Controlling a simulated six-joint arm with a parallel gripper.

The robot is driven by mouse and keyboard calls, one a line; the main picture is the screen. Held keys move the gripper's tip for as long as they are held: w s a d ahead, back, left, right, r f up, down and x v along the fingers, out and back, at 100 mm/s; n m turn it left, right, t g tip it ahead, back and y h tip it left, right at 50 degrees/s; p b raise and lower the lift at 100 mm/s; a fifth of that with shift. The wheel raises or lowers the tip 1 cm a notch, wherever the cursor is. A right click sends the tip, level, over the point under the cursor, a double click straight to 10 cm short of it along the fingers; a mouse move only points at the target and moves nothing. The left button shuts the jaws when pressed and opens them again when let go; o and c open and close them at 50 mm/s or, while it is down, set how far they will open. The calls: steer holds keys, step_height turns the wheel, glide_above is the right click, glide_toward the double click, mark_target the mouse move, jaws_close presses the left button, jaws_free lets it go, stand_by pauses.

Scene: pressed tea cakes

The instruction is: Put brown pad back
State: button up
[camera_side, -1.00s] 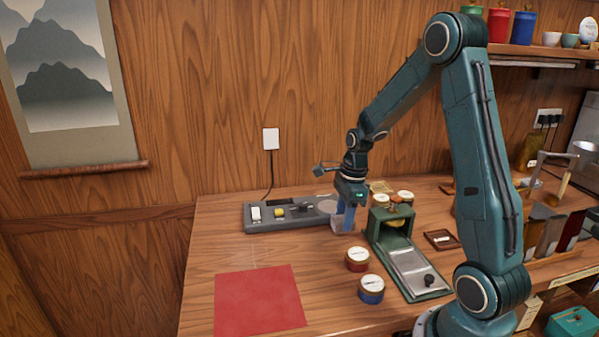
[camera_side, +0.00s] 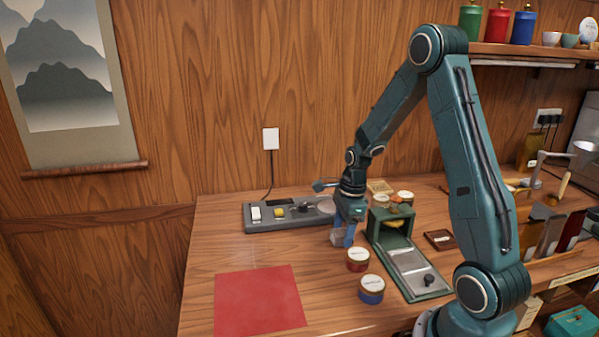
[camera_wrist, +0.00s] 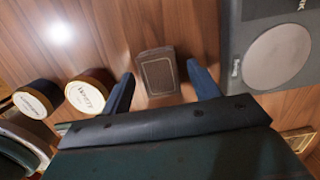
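A brown block with a thin pale rectangle on its top, which looks like the brown pad (camera_wrist: 158,72), lies on the table in the wrist view. It sits between the tips of my two blue fingers, with a small gap on each side. My gripper (camera_wrist: 160,78) is open around or just above it; I cannot tell the height. In the side view my gripper (camera_side: 343,237) points down close to the table, between the grey scale (camera_side: 272,224) and the red tin. The pad is not clearly seen there; the fingers largely hide that spot.
The red tin (camera_side: 358,259) and blue tin (camera_side: 371,289) stand just in front of the gripper. A green press (camera_side: 374,237) with a metal slide is close on the right. A dark brown tray (camera_side: 441,239) lies beyond it. A red mat (camera_side: 260,300) lies front left.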

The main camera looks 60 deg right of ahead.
steer(key=shift+r, duration=0.1)
step_height(320, 180, up, 12)
steer(key=s+d, duration=0.1)
stand_by(0.9)
stand_by(0.5)
steer(key=s+a+r+n+t+h, duration=0.1)
steer(key=s+a+r+n+t, duration=0.15)
steer(key=a+r+n, duration=0.7)
steer(key=s+a+n+t, duration=0.2)
steer(key=s+a+n, duration=0.8)
steer(key=n, duration=0.7)
steer(key=shift+s+a+r, duration=0.3)
steer(key=shift+s, duration=0.5)
steer(key=shift+n, duration=0.25)
steer(key=shift+c, duration=0.4)
